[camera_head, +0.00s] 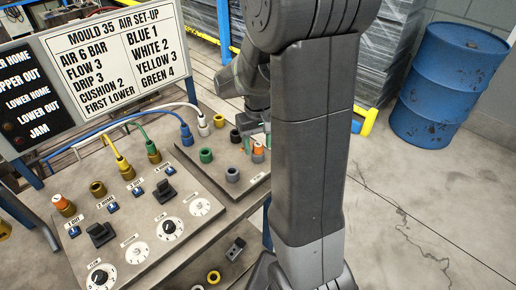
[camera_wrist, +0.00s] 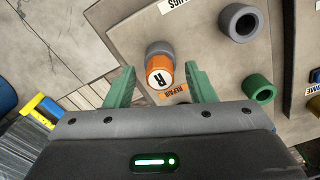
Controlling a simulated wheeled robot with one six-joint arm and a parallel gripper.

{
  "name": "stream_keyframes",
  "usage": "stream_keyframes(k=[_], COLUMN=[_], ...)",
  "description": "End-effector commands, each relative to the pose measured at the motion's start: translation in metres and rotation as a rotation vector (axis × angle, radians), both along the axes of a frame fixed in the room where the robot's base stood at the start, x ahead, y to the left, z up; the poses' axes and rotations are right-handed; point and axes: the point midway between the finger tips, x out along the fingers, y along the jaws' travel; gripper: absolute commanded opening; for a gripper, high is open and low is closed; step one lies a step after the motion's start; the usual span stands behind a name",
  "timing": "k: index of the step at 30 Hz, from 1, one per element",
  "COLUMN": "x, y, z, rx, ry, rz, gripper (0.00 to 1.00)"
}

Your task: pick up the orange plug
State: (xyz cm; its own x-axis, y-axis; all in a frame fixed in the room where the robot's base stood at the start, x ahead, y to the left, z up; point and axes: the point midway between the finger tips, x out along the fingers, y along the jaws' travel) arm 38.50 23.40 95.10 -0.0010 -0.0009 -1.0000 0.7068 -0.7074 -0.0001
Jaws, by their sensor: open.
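An orange plug (camera_wrist: 160,72) with a white top marked R sits in a grey socket (camera_wrist: 158,48) on the small side plate, beside an orange label. It also shows, small and partly covered by my gripper, in the head view (camera_head: 258,150). My gripper (camera_wrist: 160,68) is open, with one green finger on each side of the plug and a gap visible on both sides. Whether the fingertips reach down to the plug's height is hard to tell.
A green socket (camera_wrist: 260,88) and a grey socket (camera_wrist: 240,22) stand right of the plug in the wrist view. The main panel (camera_head: 133,262) carries hoses, switches and dials. A lettered board (camera_head: 117,58) stands behind it. A blue drum (camera_head: 436,85) stands at right on bare floor.

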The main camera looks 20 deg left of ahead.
Motion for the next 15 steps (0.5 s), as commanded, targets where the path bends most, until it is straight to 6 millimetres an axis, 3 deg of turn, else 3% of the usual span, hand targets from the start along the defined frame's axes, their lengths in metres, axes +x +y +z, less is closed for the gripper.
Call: stream_keyframes(k=[8,15], x=[-0.0002,-0.0001], y=[0.0001,0.0001], z=[-0.0052,-0.0050], rx=[0.001,0.001], ry=[-0.001,-0.001], rz=[0.000,0.000], gripper=[0.50,0.07])
